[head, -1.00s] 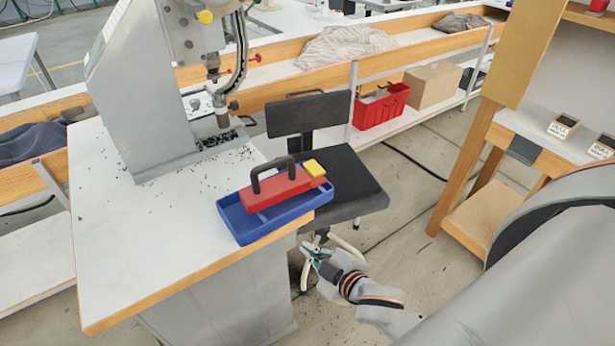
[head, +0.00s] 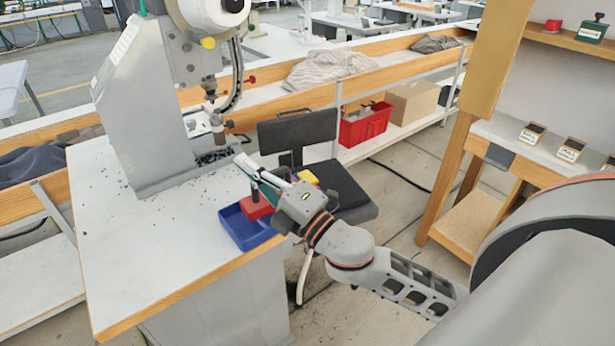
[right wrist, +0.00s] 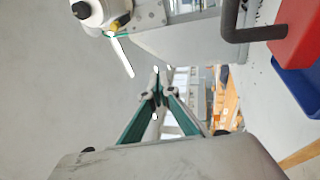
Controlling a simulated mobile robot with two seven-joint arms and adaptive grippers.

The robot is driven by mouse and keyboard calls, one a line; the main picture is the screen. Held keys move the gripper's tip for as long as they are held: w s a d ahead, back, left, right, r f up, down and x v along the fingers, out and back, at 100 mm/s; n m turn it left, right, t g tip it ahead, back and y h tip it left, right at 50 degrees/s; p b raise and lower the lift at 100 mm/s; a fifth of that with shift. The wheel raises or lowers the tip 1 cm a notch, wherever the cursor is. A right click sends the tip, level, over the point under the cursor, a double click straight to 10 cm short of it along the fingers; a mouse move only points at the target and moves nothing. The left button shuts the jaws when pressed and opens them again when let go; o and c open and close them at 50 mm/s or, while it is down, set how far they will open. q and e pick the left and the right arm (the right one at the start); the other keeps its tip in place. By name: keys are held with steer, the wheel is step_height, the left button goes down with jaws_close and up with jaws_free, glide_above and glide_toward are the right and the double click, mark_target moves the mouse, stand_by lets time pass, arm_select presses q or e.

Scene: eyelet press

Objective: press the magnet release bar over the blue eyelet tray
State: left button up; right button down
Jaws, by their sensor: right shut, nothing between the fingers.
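The blue eyelet tray (head: 243,232) sits near the right front corner of the white press table. The red magnet release bar (head: 256,209) lies over it, with a dark handle and a yellow end block (head: 307,177). My right gripper (head: 246,164) is shut and empty, above the bar beside its handle, and hides much of the bar and tray. I cannot tell whether it touches the handle. In the right wrist view, the closed fingers (right wrist: 157,78) are apart from the dark handle (right wrist: 250,34), the red bar (right wrist: 295,35) and the blue tray (right wrist: 298,88) at upper right. My left gripper is out of view.
The grey eyelet press (head: 146,105) stands behind and left of the tray, with small dark bits scattered around its base. A black chair (head: 340,190) stands close to the table's right side. The white table's front left (head: 125,270) is clear.

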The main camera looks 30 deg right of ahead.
steer(key=s+a+r+n+g+y, duration=0.15)
steer(key=a+n+g+y, duration=0.4)
steer(key=n, duration=0.65)
steer(key=s+a+r+n+g+y, duration=0.15)
steer(key=a+n+g+y, duration=0.25)
steer(key=n+g, duration=0.5)
steer(key=w+d+f+n+t+h, duration=0.1)
steer(key=w+d+f+n+h, duration=0.1)
steer(key=d+f+n+h, duration=0.3)
steer(key=w+d+f+n+t+h, duration=0.1)
steer(key=w+d+h, duration=0.1)
steer(key=d, duration=0.4)
steer(key=w+d+r+h, duration=0.1)
steer(key=w+d+h, duration=0.1)
steer(key=d, duration=0.6)
steer(key=w+d+h, duration=0.2)
steer(key=d+h, duration=0.2)
steer(key=d, duration=0.4)
steer(key=shift+d+r+m+t, duration=0.25)
steer(key=shift+r+m+t, duration=0.05)
steer(key=shift+r+t, duration=0.15)
steer(key=shift+f+h, duration=0.2)
steer(key=shift+h, duration=0.05)
